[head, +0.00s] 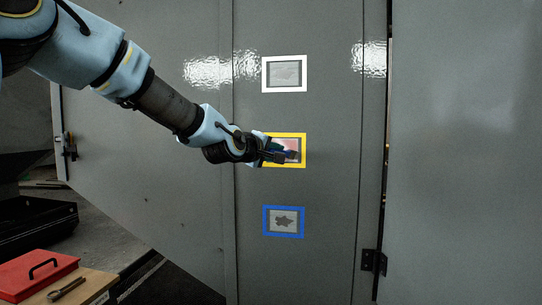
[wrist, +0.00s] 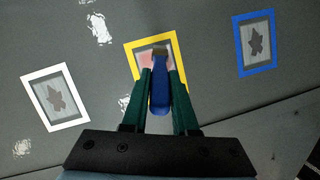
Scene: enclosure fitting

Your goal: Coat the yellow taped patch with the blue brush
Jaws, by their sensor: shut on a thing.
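The yellow taped patch (head: 303,160) is the middle of three framed patches on a grey metal panel. It also shows in the wrist view (wrist: 130,47), with pinkish colour inside its frame and its middle hidden by the brush. My gripper (head: 275,154) is in front of this patch, and in the wrist view its green fingers (wrist: 160,85) are closed on the blue brush (wrist: 159,98). The brush's brown head lies over the inside of the yellow frame. I cannot tell whether the bristles touch the surface.
A white taped patch (head: 284,57) is above and a blue taped patch (head: 265,222) below, both with dark marks inside in the wrist view. A hinge (head: 374,262) sits at the panel's lower right. A red box (head: 35,272) and a wrench (head: 66,289) are at lower left.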

